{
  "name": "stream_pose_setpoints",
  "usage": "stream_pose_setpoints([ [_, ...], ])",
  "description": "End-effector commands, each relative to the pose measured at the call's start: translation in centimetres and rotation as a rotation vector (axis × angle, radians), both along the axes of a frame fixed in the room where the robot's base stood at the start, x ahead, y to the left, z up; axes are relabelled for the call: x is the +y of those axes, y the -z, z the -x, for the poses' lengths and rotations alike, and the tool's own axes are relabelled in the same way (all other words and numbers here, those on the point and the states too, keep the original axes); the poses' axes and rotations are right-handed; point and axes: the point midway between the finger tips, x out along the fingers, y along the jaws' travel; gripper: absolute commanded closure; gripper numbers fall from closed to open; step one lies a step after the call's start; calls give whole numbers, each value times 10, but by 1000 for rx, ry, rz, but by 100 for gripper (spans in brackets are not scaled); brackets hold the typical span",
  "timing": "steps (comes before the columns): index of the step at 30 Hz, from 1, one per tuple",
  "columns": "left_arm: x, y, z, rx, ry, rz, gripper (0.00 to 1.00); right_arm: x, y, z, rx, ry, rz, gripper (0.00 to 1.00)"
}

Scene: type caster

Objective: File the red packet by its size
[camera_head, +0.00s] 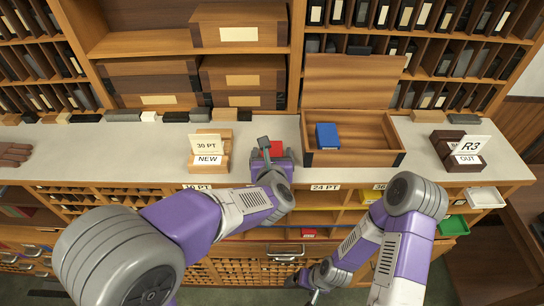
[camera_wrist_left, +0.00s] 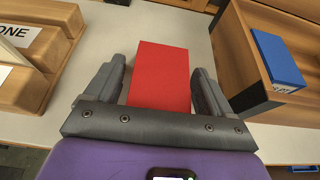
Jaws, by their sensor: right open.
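The red packet (camera_head: 272,149) lies on the pale counter in the middle of the head view. It also shows in the left wrist view (camera_wrist_left: 161,72). My left gripper (camera_head: 270,157) is around it, one finger on each side, with gaps between fingers and packet in the left wrist view. Its jaws (camera_wrist_left: 161,85) look open. My right gripper (camera_head: 312,284) is low, in front of the cabinet, and open. Below the counter, shelf compartments carry size labels: 24 PT (camera_head: 325,187), 30 PT (camera_head: 197,187), and one partly hidden by my right arm that starts with 3.
A wooden tray (camera_head: 353,159) holding a blue packet (camera_head: 327,136) stands right of the red packet. Green (camera_head: 455,226) and white bins are at right.

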Motion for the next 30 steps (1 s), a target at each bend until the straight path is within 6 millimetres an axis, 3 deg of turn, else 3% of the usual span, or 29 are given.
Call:
stream_pose_setpoints([
  [2, 0, 0, 0, 0, 0, 0, 30, 0, 0, 0, 0, 0, 0, 11],
  [15, 0, 0, 0, 0, 1, -1, 97, 0, 0, 0, 0, 0, 0, 11],
  [23, -1, -5, 0, -5, 1, 1, 97, 0, -1, 0, 0, 0, 0, 11],
  [30, -1, -42, 0, -8, 0, 7, 97, 0, -13, 0, 0, 0, 0, 11],
])
